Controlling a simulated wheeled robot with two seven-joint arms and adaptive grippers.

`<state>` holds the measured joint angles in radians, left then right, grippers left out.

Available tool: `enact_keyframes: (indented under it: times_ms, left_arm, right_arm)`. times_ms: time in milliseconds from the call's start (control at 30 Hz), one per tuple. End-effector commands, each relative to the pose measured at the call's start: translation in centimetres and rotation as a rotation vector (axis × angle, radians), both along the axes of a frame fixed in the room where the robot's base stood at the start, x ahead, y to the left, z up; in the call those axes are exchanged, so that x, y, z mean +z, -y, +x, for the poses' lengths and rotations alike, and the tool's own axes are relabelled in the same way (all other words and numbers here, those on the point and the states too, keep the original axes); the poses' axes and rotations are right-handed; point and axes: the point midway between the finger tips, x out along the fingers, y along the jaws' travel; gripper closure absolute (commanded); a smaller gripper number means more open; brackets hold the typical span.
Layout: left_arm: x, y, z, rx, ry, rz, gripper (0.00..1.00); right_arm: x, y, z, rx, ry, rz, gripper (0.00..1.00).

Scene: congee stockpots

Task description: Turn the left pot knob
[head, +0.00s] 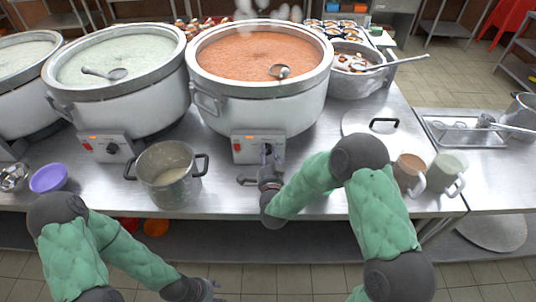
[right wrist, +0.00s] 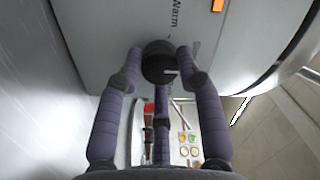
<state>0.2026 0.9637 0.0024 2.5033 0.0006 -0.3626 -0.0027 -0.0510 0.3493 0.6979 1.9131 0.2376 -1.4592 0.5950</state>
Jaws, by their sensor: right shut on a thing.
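The pot of orange congee (head: 255,117) stands at the middle, with a control box (head: 239,137) on its front. My right gripper (head: 266,162) is at this box and shut on its knob; in the right wrist view the black round knob (right wrist: 159,62) sits between the fingertips beside the word "Warm". The knob is mostly hidden by my gripper in the head view. A pot of white congee (head: 150,110) stands to its left, its box carrying a black knob (head: 112,148) with nothing on it. My left gripper (head: 208,287) is low, in front of the counter; its opening is unclear.
A small steel pot (head: 170,188) stands left of my right gripper, with a purple bowl (head: 48,178) farther left. A lid (head: 360,122) and two mugs, brown (head: 408,168) and pale green (head: 444,168), stand on the right. Another white congee pot (head: 22,95) is at the left edge.

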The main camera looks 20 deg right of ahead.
Motion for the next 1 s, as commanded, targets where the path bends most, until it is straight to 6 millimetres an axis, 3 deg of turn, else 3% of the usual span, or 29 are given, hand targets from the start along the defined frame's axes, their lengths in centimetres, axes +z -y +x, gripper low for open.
enact_keyframes:
  times_ms: [667,1000]
  left_arm:
    - [-0.02,0.00,0.00,0.000,0.000,0.000,0.50]
    - [-0.12,0.00,0.00,0.000,0.000,0.000,0.50]
  right_arm:
    - [0.35,0.20,0.12,-0.006,-0.001,-0.032,0.96]
    - [0.57,0.22,0.22,-0.008,-0.043,-0.190,0.96]
